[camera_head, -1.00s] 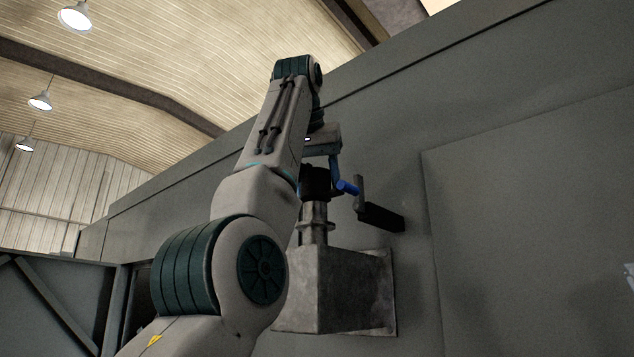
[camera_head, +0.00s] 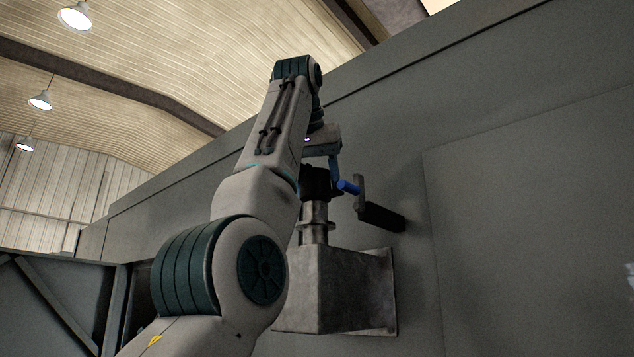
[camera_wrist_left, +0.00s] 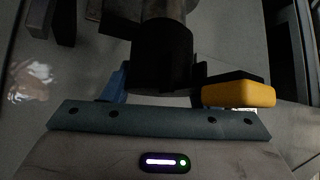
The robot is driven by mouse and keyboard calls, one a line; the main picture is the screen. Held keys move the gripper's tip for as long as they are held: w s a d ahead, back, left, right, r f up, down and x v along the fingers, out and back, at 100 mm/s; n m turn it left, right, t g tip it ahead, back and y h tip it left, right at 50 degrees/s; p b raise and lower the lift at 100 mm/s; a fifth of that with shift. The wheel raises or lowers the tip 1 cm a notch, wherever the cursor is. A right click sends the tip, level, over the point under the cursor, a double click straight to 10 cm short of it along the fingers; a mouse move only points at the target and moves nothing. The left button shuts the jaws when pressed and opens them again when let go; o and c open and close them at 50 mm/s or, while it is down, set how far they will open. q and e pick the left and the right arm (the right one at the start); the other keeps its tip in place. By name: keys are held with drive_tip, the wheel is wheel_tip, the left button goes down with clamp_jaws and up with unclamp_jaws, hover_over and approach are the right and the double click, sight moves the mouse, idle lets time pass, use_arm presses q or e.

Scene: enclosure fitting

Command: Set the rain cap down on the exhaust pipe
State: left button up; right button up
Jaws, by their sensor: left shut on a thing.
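The rain cap (camera_head: 314,182) is a dark, short cylinder at the top of the grey exhaust pipe (camera_head: 315,219). The pipe rises from a grey box on the wall. My left gripper (camera_head: 331,180) is shut on the cap; its blue finger shows to the right of it. Cap and pipe look in line; I cannot tell whether the cap touches the rim. My left arm hides part of both. My right gripper is not in view.
The grey box (camera_head: 345,292) stands out from the large grey enclosure wall (camera_head: 530,220). A dark bracket arm (camera_head: 381,215) projects from the wall just right of the cap, close to the blue finger.

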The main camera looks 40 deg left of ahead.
sight(316, 198)
use_arm(q)
drive_tip(key=shift+f+b, duration=2.25)
drive_tip(key=o, duration=1.2)
drive_tip(key=shift+r, duration=0.1)
drive_tip(key=shift+s+d+r, duration=0.15)
drive_tip(key=shift+s+r, duration=0.1)
drive_tip(key=shift+r, duration=0.1)
drive_tip(key=p+v, duration=0.3)
drive_tip(key=v, duration=0.7)
drive_tip(key=shift+s+p, duration=0.15)
drive_tip(key=shift+p, duration=0.25)
drive_tip(key=shift+f, duration=0.1)
drive_tip(key=shift+w, duration=0.25)
drive_tip(key=shift+s, duration=0.2)
